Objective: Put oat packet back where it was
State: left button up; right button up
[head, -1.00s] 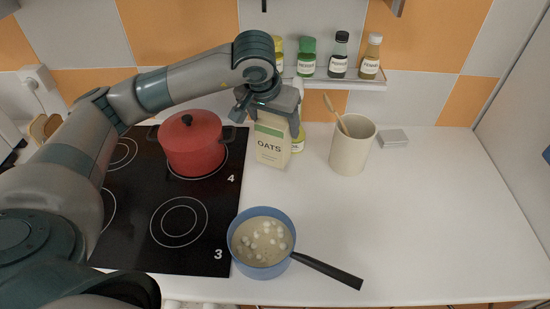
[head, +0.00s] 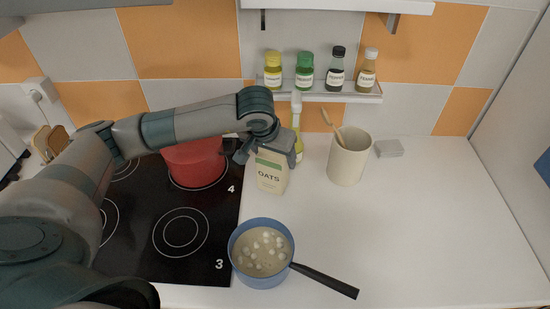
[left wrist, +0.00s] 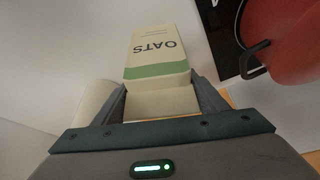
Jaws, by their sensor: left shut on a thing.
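The oat packet (head: 271,172) is a cream carton with a green band and the word OATS. In the head view it is upright, at the counter just right of the stove. My left gripper (head: 262,146) is shut on its top from above. In the left wrist view the packet (left wrist: 156,55) extends out from between the fingers of the gripper (left wrist: 165,100). I cannot tell whether its base touches the counter. My right gripper is not in view.
A red pot (head: 194,164) stands on the stove left of the packet. A bottle (head: 296,125) is close behind it. A beige utensil crock (head: 349,158) stands to the right, a blue saucepan (head: 260,252) in front.

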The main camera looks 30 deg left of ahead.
pick_arm(q)
jog(key=shift+f, duration=0.9)
jog(key=shift+f, duration=0.2)
jog(key=o, duration=1.4)
jog(key=shift+r, duration=0.15)
